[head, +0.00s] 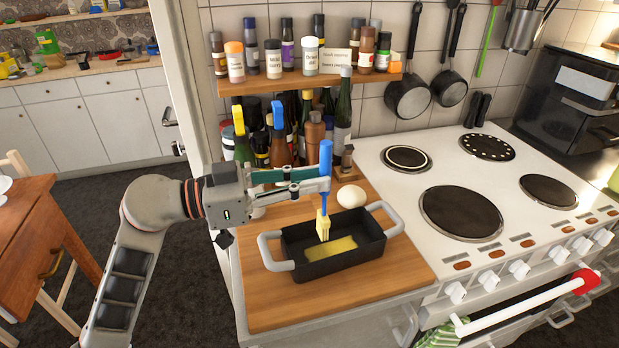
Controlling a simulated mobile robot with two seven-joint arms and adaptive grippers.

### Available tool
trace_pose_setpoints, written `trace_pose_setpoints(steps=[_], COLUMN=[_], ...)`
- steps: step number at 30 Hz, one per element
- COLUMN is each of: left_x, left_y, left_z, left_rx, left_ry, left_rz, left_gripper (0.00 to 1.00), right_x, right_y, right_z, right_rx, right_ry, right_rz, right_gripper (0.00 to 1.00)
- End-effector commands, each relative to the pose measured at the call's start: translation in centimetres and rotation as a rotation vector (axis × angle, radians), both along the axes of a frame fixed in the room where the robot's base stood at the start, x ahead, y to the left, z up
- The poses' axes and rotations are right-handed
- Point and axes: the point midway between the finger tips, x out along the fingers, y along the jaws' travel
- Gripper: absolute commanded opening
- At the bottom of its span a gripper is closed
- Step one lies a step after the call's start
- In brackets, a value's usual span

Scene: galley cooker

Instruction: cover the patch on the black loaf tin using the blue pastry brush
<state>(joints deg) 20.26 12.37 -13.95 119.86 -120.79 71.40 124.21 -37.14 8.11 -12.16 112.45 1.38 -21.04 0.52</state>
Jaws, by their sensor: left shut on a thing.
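The black loaf tin (373,237) with two grey handles sits on the wooden board. A yellow patch (342,245) lies on the tin's inside floor. My left gripper (322,186) is shut on the blue pastry brush (325,160) and holds it upright above the tin. The brush's pale yellow bristles (323,232) hang down inside the tin's outline, over the left part of the patch. I cannot tell whether the bristle tips touch the patch. My right gripper is out of view.
A white egg (351,196) lies behind the tin on the wooden board (380,284). Bottles (343,110) crowd the back below a spice shelf (300,82). The white stove (410,190) stands to the right. The board's front is clear.

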Motion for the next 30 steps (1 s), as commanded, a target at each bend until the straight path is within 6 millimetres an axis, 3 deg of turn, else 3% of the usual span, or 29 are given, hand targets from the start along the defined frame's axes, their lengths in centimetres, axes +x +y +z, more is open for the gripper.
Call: trace_pose_setpoints(steps=[7,18,30], left_x=[0.0,0.0,0.0], left_y=[0.0,0.0,0.0], left_z=[0.4,-3.6,-4.5], left_rx=[0.0,0.0,0.0], left_ry=[0.003,0.002,0.0], left_rz=[0.0,-0.001,0.0], left_gripper=[0.0,0.0,0.0], right_x=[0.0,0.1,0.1], right_y=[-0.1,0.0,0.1], right_z=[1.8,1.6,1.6], right_rx=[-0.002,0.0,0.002], right_ry=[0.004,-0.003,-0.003], right_rz=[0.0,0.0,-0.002], right_gripper=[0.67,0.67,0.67])
